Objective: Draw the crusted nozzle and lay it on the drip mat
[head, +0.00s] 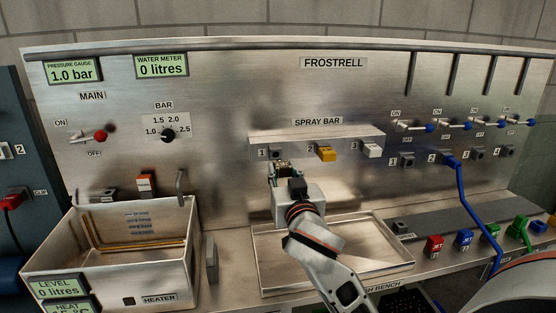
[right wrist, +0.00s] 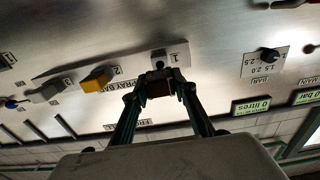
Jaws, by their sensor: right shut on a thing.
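My right gripper (head: 283,174) is at position 1 of the spray bar (head: 345,138), at the bar's left end. It is shut on a small brownish nozzle (right wrist: 158,89), which shows between the fingertips in the right wrist view. The nozzle is right at the socket marked 1 (right wrist: 171,57); I cannot tell whether it is still seated or just clear. A yellow nozzle (head: 326,154) is at position 2 and a white one (head: 372,150) at position 3. I cannot make out the drip mat with certainty. My left gripper is not in view.
A shallow metal tray (head: 262,268) lies below the bar, partly behind my right arm. The heater tank (head: 190,245) stands to its left. On the right are a grey strip (head: 455,219), coloured connectors (head: 434,245) and a hanging blue hose (head: 467,196).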

